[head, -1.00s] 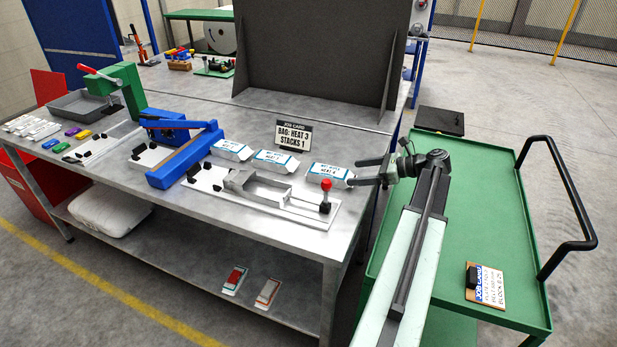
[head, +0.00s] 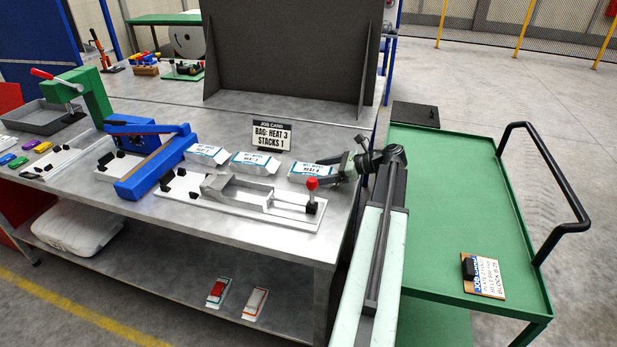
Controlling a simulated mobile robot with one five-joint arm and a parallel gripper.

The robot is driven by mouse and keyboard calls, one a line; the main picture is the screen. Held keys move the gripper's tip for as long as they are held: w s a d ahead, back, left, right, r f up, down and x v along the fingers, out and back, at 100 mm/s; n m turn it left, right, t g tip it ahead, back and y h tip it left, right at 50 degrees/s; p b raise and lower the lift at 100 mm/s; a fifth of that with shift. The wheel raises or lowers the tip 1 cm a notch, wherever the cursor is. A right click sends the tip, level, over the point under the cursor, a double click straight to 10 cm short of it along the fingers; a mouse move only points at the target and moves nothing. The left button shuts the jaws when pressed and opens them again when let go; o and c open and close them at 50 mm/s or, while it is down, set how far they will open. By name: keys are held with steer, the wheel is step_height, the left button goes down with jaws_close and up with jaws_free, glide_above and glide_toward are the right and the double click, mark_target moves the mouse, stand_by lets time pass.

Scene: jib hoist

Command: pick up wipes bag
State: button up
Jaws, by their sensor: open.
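Three white wipes bags with blue-edged labels lie in a row on the grey metal bench: a left one (head: 207,154), a middle one (head: 257,163) and a right one (head: 308,171). The right bag's label appears to read "HEAT" with a number too small to be sure of. My gripper (head: 338,172) is open at the right end of the right bag, with its fingers pointing left towards it. The fingertips are at or very near the bag's end; I cannot tell whether they touch or straddle it. The gripper appears empty.
A job card (head: 271,134) reading "BAG: HEAT 3, STACKS 1" stands behind the bags. A fixture with a red-knobbed lever (head: 312,184) lies in front. A blue sealer (head: 155,170) stands left. A green cart (head: 440,190) is at right, and a dark panel (head: 290,50) rises behind.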

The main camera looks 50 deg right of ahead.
mark_target(316, 172)
steer(key=b+x, duration=0.1)
steer(key=x, duration=0.2)
steer(key=shift+w+a+f, duration=0.15)
steer(key=shift+w+a, duration=0.1)
steer(key=c, duration=1.4)
step_height(316, 172, up, 4)
steer(key=p, duration=0.4)
steer(key=s+d, duration=0.3)
steer(key=d, duration=0.1)
steer(key=s+d, duration=0.3)
steer(key=d, duration=0.2)
steer(key=s+d+r+p, duration=0.1)
steer(key=s+d, duration=0.2)
steer(key=d, duration=0.1)
steer(key=shift+d+r, duration=0.1)
steer(key=shift+d, duration=0.15)
